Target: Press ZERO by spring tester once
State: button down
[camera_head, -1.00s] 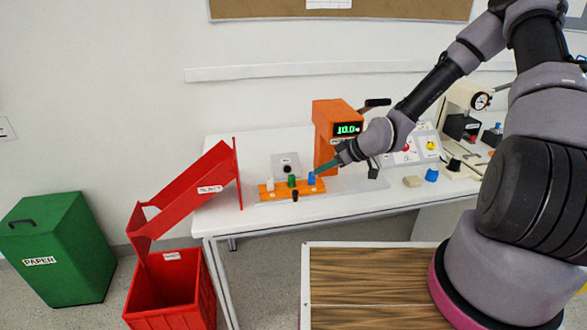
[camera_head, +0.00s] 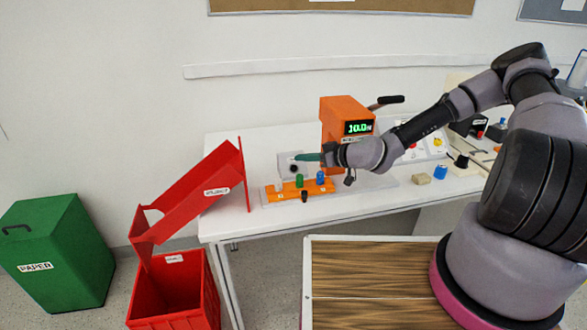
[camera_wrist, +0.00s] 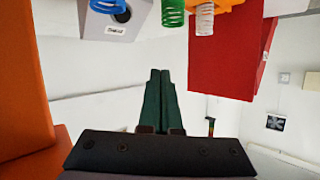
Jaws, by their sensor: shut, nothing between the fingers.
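The orange spring tester (camera_head: 345,112) stands on the white table, and its green display reads 10.0. A small grey box (camera_head: 285,161) with a dark round button (camera_head: 294,169) sits left of the tester. The box also shows in the wrist view (camera_wrist: 138,20), at the top, with a white label too small to read surely. My gripper (camera_head: 299,157) is shut and empty. Its dark green fingers (camera_wrist: 159,78) point left in the head view and overlap the box's upper right near the button. I cannot tell whether they touch it.
An orange rack (camera_head: 291,196) in front of the box holds white, green and blue springs; they also show at the top of the wrist view. A red chute (camera_head: 190,195) stands left. Small blocks (camera_head: 421,179) lie right. A black handle (camera_head: 390,100) sticks out from the tester.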

aim_at(294, 168)
jog(key=shift+w+a+f, duration=0.25)
jog(key=shift+w+f, duration=0.65)
jog(key=shift+f, duration=0.25)
jog(key=shift+w+a+f, duration=0.25)
jog(key=shift+w+f, duration=0.65)
jog(key=shift+f, duration=0.2)
jog(key=shift+w+a+f, duration=0.25)
jog(key=shift+w+f, duration=0.65)
jog(key=shift+f, duration=0.25)
jog(key=shift+f, duration=0.1)
